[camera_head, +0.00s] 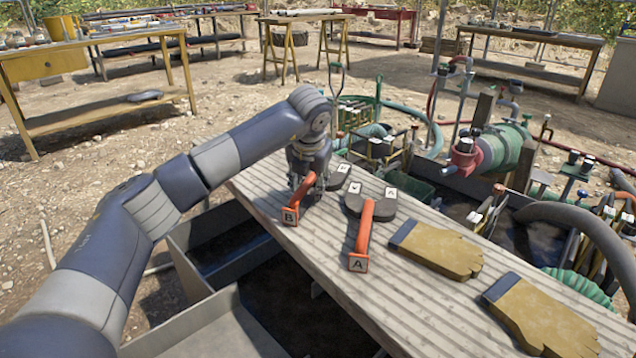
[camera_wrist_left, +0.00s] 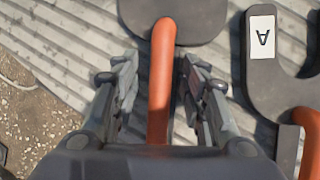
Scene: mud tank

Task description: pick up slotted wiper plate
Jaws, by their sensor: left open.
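Two dark wiper plates with orange handles lie on the ribbed bench. Tool A's plate (camera_head: 384,208) has a notch or slot, clearer in the left wrist view (camera_wrist_left: 262,92), and its handle (camera_head: 364,235) ends in a block marked A. Tool B's handle (camera_head: 301,192) ends in a block marked B. Its plate (camera_head: 338,180) is partly hidden by my gripper in the head view; the visible part in the left wrist view (camera_wrist_left: 190,18) shows no slot. My left gripper (camera_wrist_left: 157,72) is open, its fingers on either side of B's handle with gaps. My right gripper is out of view.
Two tan gloves (camera_head: 437,250) (camera_head: 541,318) lie on the bench (camera_head: 340,295) to the right. Pumps, valves and hoses crowd behind it, with a green cylinder (camera_head: 505,150). Metal trays lie at its left edge. Wooden tables stand farther back.

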